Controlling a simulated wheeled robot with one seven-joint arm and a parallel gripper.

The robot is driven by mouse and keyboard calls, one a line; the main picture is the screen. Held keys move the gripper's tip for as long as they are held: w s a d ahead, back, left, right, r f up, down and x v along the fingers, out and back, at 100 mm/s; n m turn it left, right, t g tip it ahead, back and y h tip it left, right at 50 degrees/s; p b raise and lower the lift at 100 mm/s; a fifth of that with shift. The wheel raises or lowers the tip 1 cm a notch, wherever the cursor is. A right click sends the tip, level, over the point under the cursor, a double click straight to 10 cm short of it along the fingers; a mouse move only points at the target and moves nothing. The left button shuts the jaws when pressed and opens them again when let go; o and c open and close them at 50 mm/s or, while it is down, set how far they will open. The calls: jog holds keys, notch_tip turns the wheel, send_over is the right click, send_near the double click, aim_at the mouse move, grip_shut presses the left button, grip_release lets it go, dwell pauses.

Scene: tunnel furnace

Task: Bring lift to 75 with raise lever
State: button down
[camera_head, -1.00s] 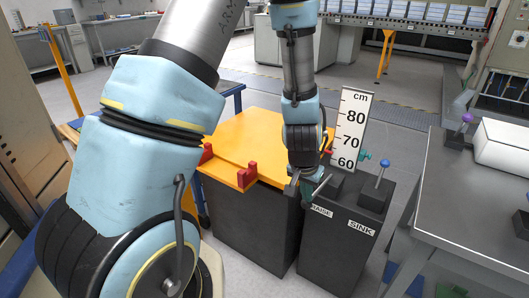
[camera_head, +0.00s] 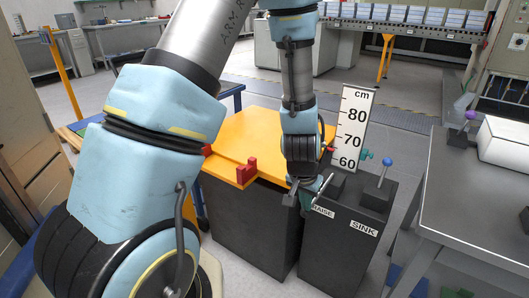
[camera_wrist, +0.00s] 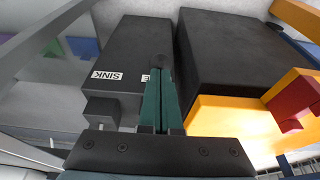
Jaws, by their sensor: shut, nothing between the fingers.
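The lift is an orange platform (camera_head: 235,138) with red stops above a dark box. Behind it stands a white cm scale (camera_head: 357,105) marked 60, 70 and 80; a red pointer (camera_head: 331,150) at its left edge sits about midway between 60 and 70. A dark console has a RAISE label (camera_head: 322,211) and a SINK label (camera_head: 364,228). My gripper (camera_head: 309,198) is at the RAISE side. The raise lever is hidden behind it. In the wrist view the green fingers (camera_wrist: 160,104) are together, over the partly covered RAISE label; whether they touch the lever I cannot tell.
A grey table (camera_head: 460,190) with a purple-knobbed lever (camera_head: 470,115) and a white box (camera_head: 505,140) is farther right. Open floor lies behind the scale.

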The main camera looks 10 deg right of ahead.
dwell(0.5)
jog(key=w+d+r+p, duration=0.2)
jog(key=r+p, duration=0.6)
jog(key=w+d+r+p, duration=0.2)
jog(key=r+p, duration=0.6)
jog(key=shift+w, duration=0.2)
dwell(0.5)
jog(key=shift+f+b, duration=0.35)
jog(key=shift+f, duration=0.1)
dwell(0.3)
jog(key=shift+f+b, duration=0.3)
